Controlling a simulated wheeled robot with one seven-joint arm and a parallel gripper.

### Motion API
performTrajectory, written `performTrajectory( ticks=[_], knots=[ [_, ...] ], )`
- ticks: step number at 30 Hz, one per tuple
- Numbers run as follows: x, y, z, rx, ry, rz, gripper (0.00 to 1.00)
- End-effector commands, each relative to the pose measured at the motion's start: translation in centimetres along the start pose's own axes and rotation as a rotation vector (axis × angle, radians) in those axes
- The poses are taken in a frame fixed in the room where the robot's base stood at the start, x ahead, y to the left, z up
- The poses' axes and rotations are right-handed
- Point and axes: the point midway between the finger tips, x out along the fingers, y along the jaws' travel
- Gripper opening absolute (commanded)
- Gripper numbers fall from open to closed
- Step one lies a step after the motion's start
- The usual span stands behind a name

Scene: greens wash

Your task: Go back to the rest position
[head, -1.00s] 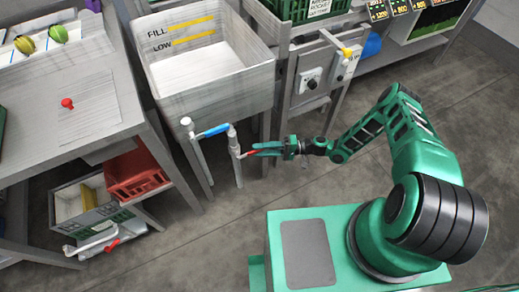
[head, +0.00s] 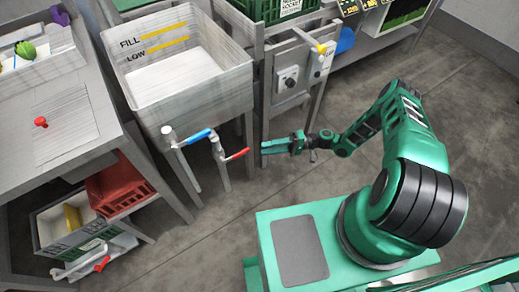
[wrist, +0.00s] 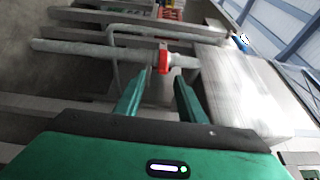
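My gripper (head: 264,147) is open and empty, in front of the sink's pipes and low beside the sink leg. In the wrist view its two fingers (wrist: 160,80) stand apart with nothing between them. The red valve handle (head: 238,154) is just left of the fingertips in the head view, with a visible gap. The red part of the valve (wrist: 165,62) shows beyond the fingers in the wrist view. My arm reaches left from my base at a bent elbow.
The sink tub (head: 185,75) with FILL and LOW marks stands at upper left. A blue valve handle (head: 198,137) sits on its pipe. A workbench (head: 60,130) and red crate (head: 115,190) are at left. Bare floor (head: 420,130) lies at right.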

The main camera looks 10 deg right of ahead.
Motion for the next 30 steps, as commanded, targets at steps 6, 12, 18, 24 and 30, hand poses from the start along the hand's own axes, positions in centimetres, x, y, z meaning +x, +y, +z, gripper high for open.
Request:
performTrajectory(
  ticks=[6,12,18,24,30],
  knots=[
    [-0.6,0.0,0.1,0.001,-0.001,0.0,0.36],
    [-0.6,0.0,0.0,0.001,-0.001,0.0,0.36],
    [-0.6,0.0,0.0,0.001,-0.001,0.0,0.36],
    [-1.3,-0.7,-0.3,0.004,-0.027,0.043,0.36],
    [-3.5,-3.1,-1.1,0.022,-0.108,0.183,0.36]
  ],
)
